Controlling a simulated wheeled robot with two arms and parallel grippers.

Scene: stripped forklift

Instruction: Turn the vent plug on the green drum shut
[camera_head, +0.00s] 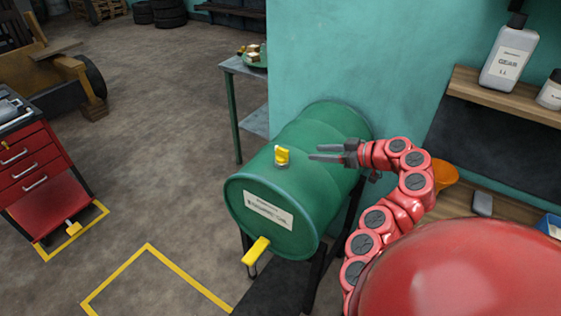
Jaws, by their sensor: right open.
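The green drum (305,215) lies on its side on a dark stand in the middle of the head view, with a white label (268,210) on its front end. The yellow vent plug (282,155) stands up from the top of the drum near that end. A yellow tap handle (256,251) sticks out low on the front end. My right gripper (318,152) is open and empty, to the right of the vent plug and apart from it, its fingers pointing left towards it. My left gripper is not in view.
A teal wall (340,60) rises behind the drum. A wooden shelf (510,95) with a grey bottle (508,58) is at the upper right. A red tool cabinet (35,170) stands at the left. The floor between cabinet and drum is clear, with yellow lines.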

